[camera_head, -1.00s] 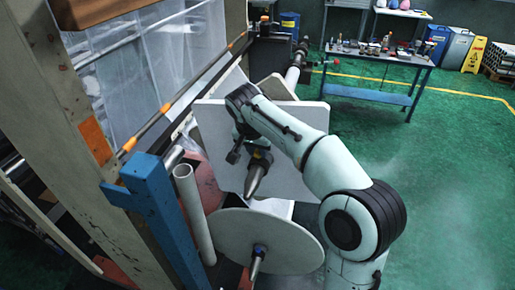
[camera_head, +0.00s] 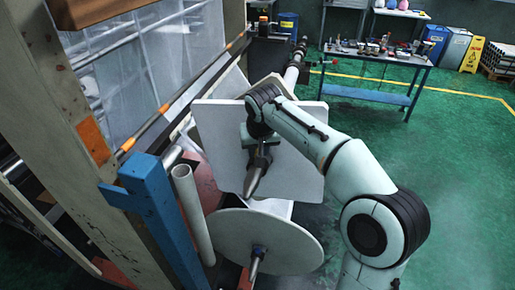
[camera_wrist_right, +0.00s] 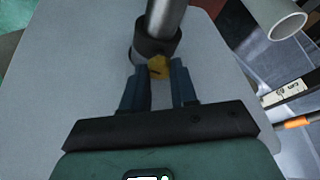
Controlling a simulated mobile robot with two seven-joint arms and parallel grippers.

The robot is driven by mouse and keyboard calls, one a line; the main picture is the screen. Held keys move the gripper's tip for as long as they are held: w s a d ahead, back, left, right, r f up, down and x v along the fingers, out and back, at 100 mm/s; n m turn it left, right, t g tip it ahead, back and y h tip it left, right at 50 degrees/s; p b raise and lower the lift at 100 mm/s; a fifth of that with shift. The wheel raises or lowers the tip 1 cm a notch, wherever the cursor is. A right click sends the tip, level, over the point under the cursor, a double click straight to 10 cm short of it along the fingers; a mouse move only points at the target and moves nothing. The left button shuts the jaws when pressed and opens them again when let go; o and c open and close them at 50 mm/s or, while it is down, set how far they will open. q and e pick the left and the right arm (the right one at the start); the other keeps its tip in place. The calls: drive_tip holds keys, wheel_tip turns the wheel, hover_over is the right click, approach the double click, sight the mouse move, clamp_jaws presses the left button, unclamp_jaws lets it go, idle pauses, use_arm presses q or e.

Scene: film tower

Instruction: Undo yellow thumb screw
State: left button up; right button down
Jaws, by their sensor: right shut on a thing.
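The yellow thumb screw (camera_wrist_right: 158,67) shows in the right wrist view, on the side of a dark collar (camera_wrist_right: 157,40) around a grey metal spindle (camera_wrist_right: 166,14). My right gripper (camera_wrist_right: 159,74) has its two fingers on either side of the screw and is shut on it. In the head view my right gripper (camera_head: 247,140) reaches down to the collar on the spindle (camera_head: 255,177), which stands out from a large pale square plate (camera_head: 215,125). The screw is hidden there by the gripper and collar. My left gripper is not in view.
A round pale disc (camera_head: 225,232) on a second spindle (camera_head: 257,262) is below. A blue post (camera_head: 158,205) and a pale tube (camera_head: 192,215) stand at the left. A workbench (camera_head: 375,58) is at the back right.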

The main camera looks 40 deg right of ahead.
drive_tip(key=shift+n, duration=0.3)
drive_tip(key=c, duration=0.9)
unclamp_jaws()
drive_tip(key=shift+o, duration=0.2)
drive_tip(key=shift+r, duration=0.1)
drive_tip(key=v, duration=1.3)
drive_tip(key=shift+s+r, duration=0.1)
drive_tip(key=shift+s, duration=0.05)
